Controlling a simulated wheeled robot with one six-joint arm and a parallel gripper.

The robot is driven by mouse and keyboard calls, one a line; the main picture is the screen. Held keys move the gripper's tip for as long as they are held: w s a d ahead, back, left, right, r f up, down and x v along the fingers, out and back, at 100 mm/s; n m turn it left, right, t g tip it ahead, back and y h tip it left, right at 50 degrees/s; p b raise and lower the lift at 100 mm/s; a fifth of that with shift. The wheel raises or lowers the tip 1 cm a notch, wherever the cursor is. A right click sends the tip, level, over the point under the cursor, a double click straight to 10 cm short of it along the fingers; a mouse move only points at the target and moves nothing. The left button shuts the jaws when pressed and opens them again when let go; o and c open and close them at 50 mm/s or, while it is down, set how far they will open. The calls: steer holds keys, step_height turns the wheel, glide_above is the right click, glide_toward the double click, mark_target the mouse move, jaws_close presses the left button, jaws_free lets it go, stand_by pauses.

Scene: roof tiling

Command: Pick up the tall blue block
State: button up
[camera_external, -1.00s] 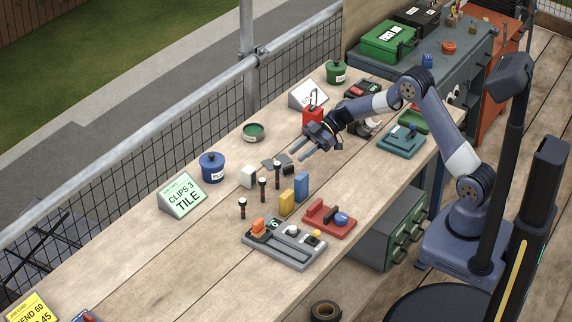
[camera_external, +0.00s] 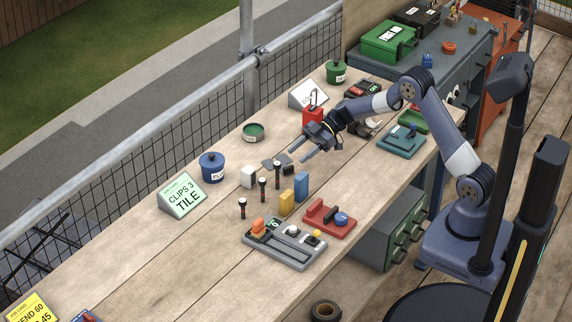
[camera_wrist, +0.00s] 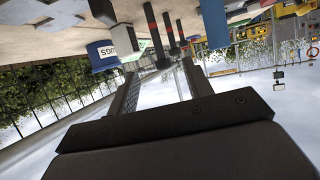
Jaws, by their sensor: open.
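The tall blue block (camera_external: 301,186) stands upright on the wooden bench, just right of and behind a shorter yellow block (camera_external: 286,201). My gripper (camera_external: 296,155) is open and empty in the external view. It is above the bench, beyond the blue block and apart from it. In the wrist view, my two fingers (camera_wrist: 158,69) are spread with nothing between them. A blue upright shape (camera_wrist: 216,28) at the top of the wrist view looks like the block, but it is partly cut off.
Dark posts with red bands (camera_external: 263,189) stand left of the blocks. A red tray (camera_external: 328,218) and a grey tray (camera_external: 283,243) lie in front. A white block (camera_external: 247,176) and a blue pot (camera_external: 212,168) stand to the left. A red container (camera_external: 313,117) is behind my gripper.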

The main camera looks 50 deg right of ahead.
mark_target(297, 187)
steer(key=s+n+g+b, duration=0.1)
steer(key=s+n+g+y+b, duration=0.1)
steer(key=s, duration=0.1)
steer(key=s+f+n+g+b, duration=0.1)
steer(key=s, duration=0.1)
steer(key=shift+n+g+y, duration=0.3)
steer(key=shift+g, duration=0.2)
steer(key=x, duration=0.5)
steer(key=shift+s+a+r, duration=0.1)
steer(key=shift+s, duration=0.3)
steer(key=x, duration=0.5)
steer(key=shift+s+a+f, duration=0.15)
steer(key=shift+a+f, duration=0.1)
steer(key=shift+f, duration=0.15)
steer(key=shift+d, duration=0.1)
jaws_close()
